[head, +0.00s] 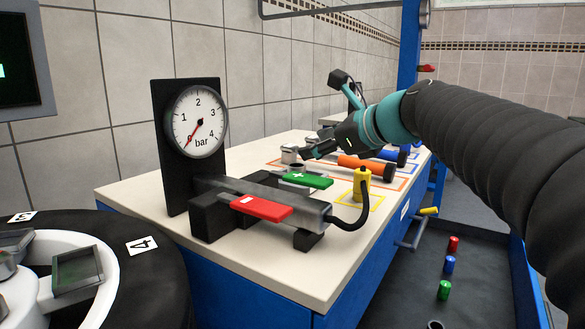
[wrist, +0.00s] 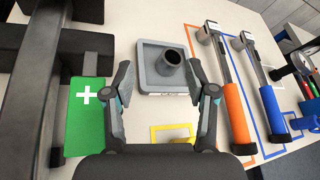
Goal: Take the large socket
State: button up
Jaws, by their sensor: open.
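A grey round socket (wrist: 170,62) with a dark hole stands upright in a square grey tray (wrist: 150,84), ahead of my gripper in the wrist view. In the head view, a pale grey cylinder (head: 290,154), which seems to be this socket, stands on the bench just left of my gripper (head: 311,151). In the wrist view my gripper (wrist: 164,78) is open, with one finger on each side of the tray's near part. Nothing is between the fingertips that I can see held. No second socket shows clearly for comparing size.
A green plate (head: 307,180) and red plate (head: 261,207) sit on the jack beside a pressure gauge (head: 196,121). A yellow cylinder (head: 362,182) stands near the bench edge. Orange-handled (wrist: 237,119) and blue-handled (wrist: 271,113) tools lie to the right in outlined places.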

aim_at(301, 167)
jog(key=d+f+m, duration=0.1)
jog(key=w+d+f+m, duration=0.1)
jog(key=d+f+m, duration=0.1)
jog(key=m, duration=0.1)
jog(key=shift+w+d+f, duration=0.1)
jog(key=shift+w+d, duration=0.15)
jog(key=shift+d, duration=0.15)
jog(key=shift+w+a+f+m, duration=0.1)
jog(key=shift+w+f+m, duration=0.1)
jog(key=shift+m, duration=0.1)
jog(key=x, duration=0.8)
jog(key=shift+s, duration=0.15)
jog(key=shift+x, duration=2.7)
jog(key=c, duration=1)
